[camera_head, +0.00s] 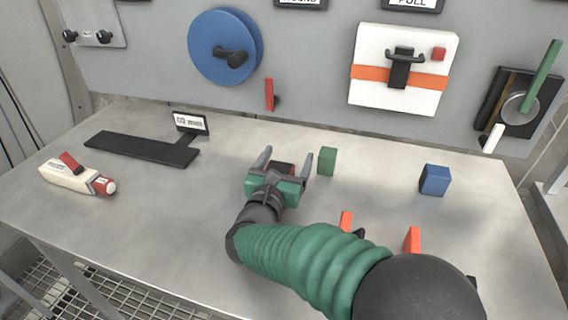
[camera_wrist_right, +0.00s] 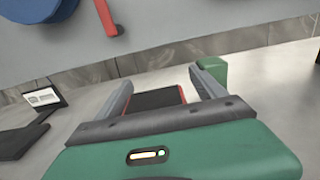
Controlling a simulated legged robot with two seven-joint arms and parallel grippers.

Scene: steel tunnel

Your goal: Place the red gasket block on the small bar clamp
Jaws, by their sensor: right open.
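A dark-topped block with red edges, likely the red gasket block (camera_head: 284,168), sits between the fingers of my right gripper (camera_head: 287,163). In the right wrist view the block (camera_wrist_right: 157,98) lies between the two grey fingers (camera_wrist_right: 160,90), which are spread apart. I cannot tell whether a finger touches it. Two upright orange pieces, likely parts of the small bar clamp (camera_head: 412,240), stand at the front right with dark parts at their bases. My right arm hides much of the area between and below them. My left gripper is not in view.
A green block (camera_head: 327,161) stands just right of my right gripper, and a blue block (camera_head: 435,180) farther right. A black flat piece (camera_head: 140,149) with a label and a white-and-red tool (camera_head: 75,177) lie at left. A wall panel with fixtures rises behind the table.

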